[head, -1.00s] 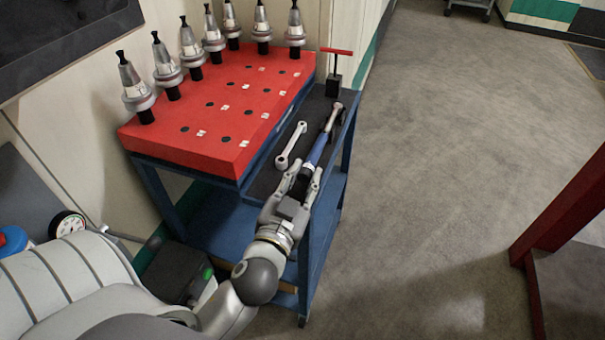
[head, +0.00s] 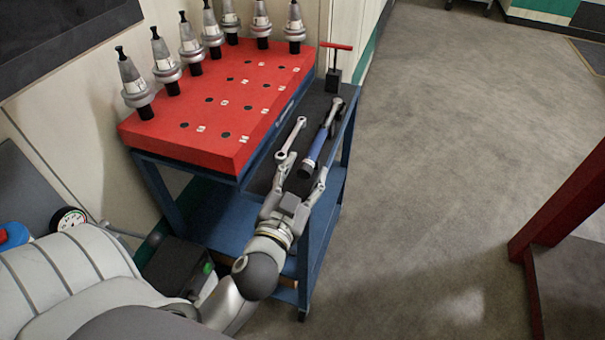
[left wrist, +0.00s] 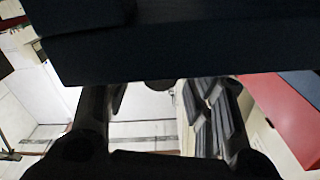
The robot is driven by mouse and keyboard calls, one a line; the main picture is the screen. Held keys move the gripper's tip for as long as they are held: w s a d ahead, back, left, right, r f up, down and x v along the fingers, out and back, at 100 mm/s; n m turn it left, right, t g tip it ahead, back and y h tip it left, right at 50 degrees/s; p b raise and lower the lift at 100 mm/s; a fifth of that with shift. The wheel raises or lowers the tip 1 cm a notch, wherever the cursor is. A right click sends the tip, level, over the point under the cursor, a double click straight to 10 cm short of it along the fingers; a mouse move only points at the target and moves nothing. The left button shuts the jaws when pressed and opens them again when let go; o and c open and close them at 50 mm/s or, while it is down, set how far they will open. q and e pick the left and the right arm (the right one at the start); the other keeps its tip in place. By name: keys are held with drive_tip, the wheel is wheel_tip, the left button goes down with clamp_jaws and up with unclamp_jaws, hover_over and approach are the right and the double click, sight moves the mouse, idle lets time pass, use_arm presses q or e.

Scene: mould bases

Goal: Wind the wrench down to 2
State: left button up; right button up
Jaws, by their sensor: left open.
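The torque wrench (head: 316,147) has a blue grip and a metal shaft with its head at the far end. It lies on the dark mat (head: 312,108) on the right strip of the blue cart, its near end towards me. My left gripper (head: 303,172) is open at the near end of the wrench, one finger on each side, and the wrench end looks apart from both fingers. In the left wrist view the open fingers (left wrist: 165,110) show under a dark edge, and the wrench cannot be made out. The wrench's scale is too small to read. My right gripper is not in view.
A grey ring spanner (head: 291,138) lies left of the torque wrench, close to my left finger. A red holed block (head: 215,140) bears several tool holders along its back and left edges. A red T-handle tool (head: 334,72) stands at the far end. Open floor lies right.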

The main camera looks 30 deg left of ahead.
use_arm(q)
drive_tip(key=v, duration=0.7)
drive_tip(key=shift+s, duration=0.25)
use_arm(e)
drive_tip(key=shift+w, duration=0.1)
